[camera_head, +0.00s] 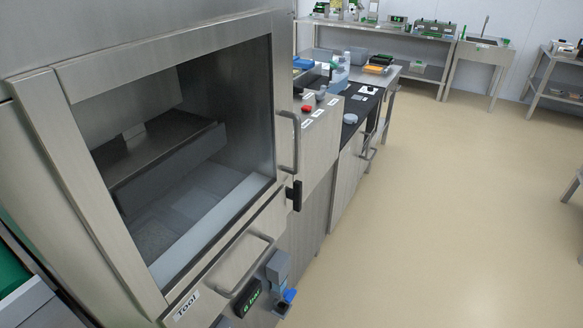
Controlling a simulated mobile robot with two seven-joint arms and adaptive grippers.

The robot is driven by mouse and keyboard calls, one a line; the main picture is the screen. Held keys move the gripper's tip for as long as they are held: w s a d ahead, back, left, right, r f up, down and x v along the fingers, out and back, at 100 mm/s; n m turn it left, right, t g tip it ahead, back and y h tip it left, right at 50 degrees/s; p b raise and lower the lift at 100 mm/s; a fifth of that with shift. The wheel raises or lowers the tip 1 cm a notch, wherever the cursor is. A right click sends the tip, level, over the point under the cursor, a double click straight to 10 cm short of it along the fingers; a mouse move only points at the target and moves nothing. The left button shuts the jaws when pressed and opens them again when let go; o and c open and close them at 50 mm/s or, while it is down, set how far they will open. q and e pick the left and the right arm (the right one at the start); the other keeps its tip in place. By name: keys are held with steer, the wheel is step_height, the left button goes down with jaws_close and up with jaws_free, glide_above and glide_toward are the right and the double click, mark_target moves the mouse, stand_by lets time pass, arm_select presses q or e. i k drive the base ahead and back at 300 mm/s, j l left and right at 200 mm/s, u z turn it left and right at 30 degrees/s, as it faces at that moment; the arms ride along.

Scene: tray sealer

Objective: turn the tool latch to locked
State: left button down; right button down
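The tool drawer front, with a "Tool" label (186,306) and a grey bar handle (240,265), is at the lower middle below the machine's window. To the right of the handle is a blue-grey fitting (278,266) with a bright blue piece (290,295) at its lower end. It looks like the tool latch, but I cannot read its position. A dark block (294,195) sits higher up at the window frame's right edge. Neither of my grippers is in view.
The window door (200,130) looks shut, with a vertical handle (290,142). A small dark display with green marks (247,300) is beside the drawer handle. A red button (307,108) is on the panel behind. The floor (440,200) to the right is clear.

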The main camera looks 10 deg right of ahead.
mark_target(295, 194)
steer(key=i+l+u, duration=0.15)
steer(key=l+u, duration=0.2)
steer(key=i+l+u, duration=0.1)
steer(key=l+u, duration=0.65)
steer(key=l, duration=0.15)
